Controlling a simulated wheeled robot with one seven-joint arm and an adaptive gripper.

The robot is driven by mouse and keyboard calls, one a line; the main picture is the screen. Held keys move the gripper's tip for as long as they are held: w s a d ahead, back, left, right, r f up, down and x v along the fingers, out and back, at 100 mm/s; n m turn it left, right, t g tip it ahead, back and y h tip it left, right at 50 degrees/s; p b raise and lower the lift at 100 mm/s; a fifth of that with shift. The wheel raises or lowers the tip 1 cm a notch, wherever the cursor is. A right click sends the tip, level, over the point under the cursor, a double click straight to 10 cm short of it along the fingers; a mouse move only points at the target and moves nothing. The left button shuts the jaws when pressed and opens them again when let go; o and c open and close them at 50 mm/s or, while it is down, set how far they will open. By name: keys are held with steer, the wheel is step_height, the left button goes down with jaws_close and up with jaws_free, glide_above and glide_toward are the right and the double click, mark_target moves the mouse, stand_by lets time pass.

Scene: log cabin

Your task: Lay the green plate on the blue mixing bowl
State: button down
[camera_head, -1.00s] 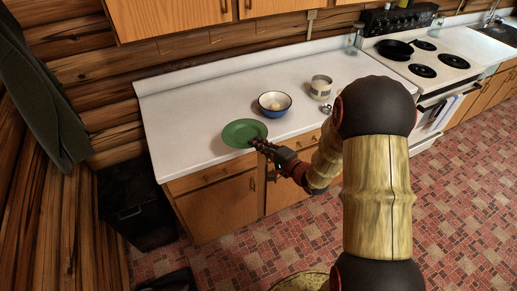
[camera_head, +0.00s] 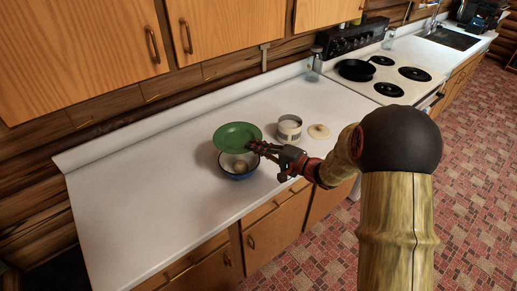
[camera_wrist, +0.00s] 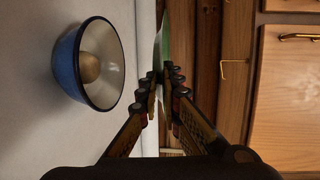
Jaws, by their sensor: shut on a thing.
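My gripper (camera_head: 256,147) is shut on the near right rim of the green plate (camera_head: 236,133). In the head view the plate is up in the air and overlaps the back part of the blue mixing bowl (camera_head: 234,177). The bowl stands upright on the counter with a round brownish thing (camera_head: 240,166) inside. In the wrist view the plate (camera_wrist: 166,42) shows nearly edge-on between the fingers of my gripper (camera_wrist: 163,78). There the blue bowl (camera_wrist: 68,62) is to the left, apart from the plate, with its mouth uncovered.
A can with a pale label (camera_head: 289,130) and a flat beige round thing (camera_head: 319,131) stand right of the bowl. A stove (camera_head: 400,75) with a black pan (camera_head: 355,69) is farther right. The white counter (camera_head: 140,190) is clear to the left. Cabinets (camera_head: 95,45) hang above.

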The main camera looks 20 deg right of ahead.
steer(key=shift+s+a+b, duration=0.1)
steer(key=shift+s+b, duration=0.2)
steer(key=shift+s, duration=0.05)
steer(key=shift+w+f+b, duration=0.1)
steer(key=shift+f+b, duration=3.85)
steer(key=shift+f, duration=0.1)
steer(key=c, duration=1.9)
jaws_free()
steer(key=shift+f, duration=0.1)
